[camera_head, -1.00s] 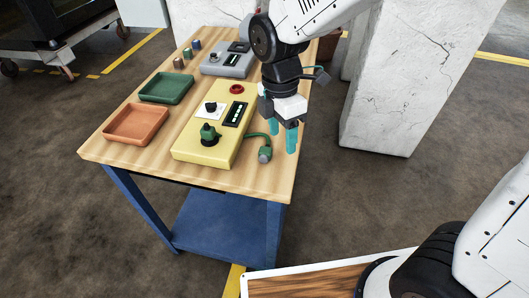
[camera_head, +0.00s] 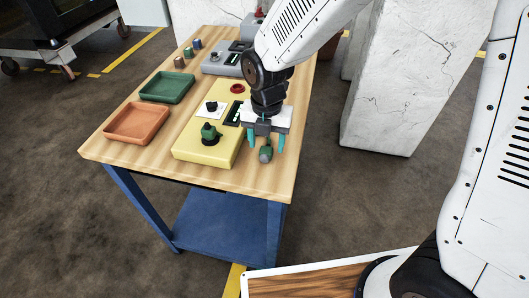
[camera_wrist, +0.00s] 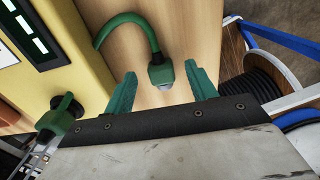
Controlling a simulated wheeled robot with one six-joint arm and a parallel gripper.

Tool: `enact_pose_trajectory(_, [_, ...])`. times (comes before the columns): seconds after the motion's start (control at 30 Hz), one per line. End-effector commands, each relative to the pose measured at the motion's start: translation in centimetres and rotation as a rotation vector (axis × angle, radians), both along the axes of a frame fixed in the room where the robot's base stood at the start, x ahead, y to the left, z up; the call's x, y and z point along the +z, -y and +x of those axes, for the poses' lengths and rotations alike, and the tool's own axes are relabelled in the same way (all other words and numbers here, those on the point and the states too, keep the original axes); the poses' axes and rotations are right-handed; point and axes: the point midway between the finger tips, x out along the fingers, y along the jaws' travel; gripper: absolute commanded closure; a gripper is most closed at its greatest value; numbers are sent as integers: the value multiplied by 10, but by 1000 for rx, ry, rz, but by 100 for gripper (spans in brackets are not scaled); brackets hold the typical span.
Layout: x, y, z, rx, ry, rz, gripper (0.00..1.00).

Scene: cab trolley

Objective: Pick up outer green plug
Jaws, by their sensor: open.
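The outer green plug (camera_head: 265,154) is at the end of a green cable on the wooden tabletop, right of the yellow control box (camera_head: 205,152). My gripper (camera_head: 265,139) is open and empty, with its teal fingers just above and behind the plug in the head view. In the wrist view the plug (camera_wrist: 162,72) shows between the two fingertips, apart from both, and its green cable curves up and left. Another green plug or knob (camera_head: 210,131) sits on the yellow box, and it also shows at left in the wrist view (camera_wrist: 60,117).
An orange tray (camera_head: 137,138) and a green tray (camera_head: 166,98) lie left of the yellow box. A grey control box (camera_head: 222,68) and several small cylinders stand farther back. The yellow box is a raised obstacle close to my gripper's left. A white cracked pillar (camera_head: 400,100) stands right of the table.

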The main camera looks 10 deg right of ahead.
Motion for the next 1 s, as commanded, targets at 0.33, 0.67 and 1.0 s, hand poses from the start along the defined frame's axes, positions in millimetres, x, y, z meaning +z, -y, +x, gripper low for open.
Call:
enact_pose_trajectory(0.33, [-13,0,0,0,0,1,44])
enact_pose_trajectory(0.67, [-13,0,0,0,1,1,100])
enact_pose_trajectory(1.0, [-7,-1,0,1,3,1,100])
